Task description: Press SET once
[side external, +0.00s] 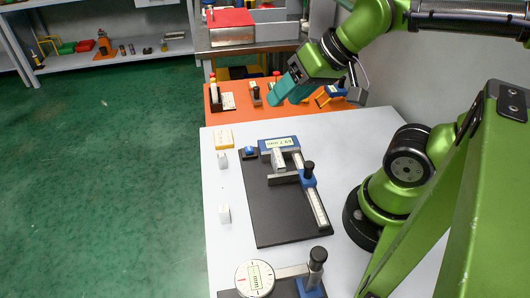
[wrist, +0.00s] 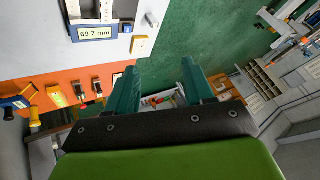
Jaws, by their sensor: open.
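No label reading SET is legible in either view. A blue button (side external: 250,151) on a small dark base stands by the vise on the white table; it is the only button-like part I make out there. Beside it, a blue-framed display (side external: 279,144) tops the vise; in the wrist view the display (wrist: 95,33) reads 69.7 mm. A small yellow box (side external: 223,139) with unreadable marks lies near the table's left edge, and it shows in the wrist view (wrist: 140,45). My gripper (side external: 282,94) has teal fingers, open and empty, beyond the table's far edge; the wrist view shows the fingers apart (wrist: 162,88).
The vise's black plate (side external: 270,215) fills the table's middle. Two white blocks (side external: 222,160) (side external: 225,214) stand along its left. A dial gauge (side external: 255,278) is at the front. An orange bench (side external: 225,110) with several switch-like devices lies behind the white table, near my gripper.

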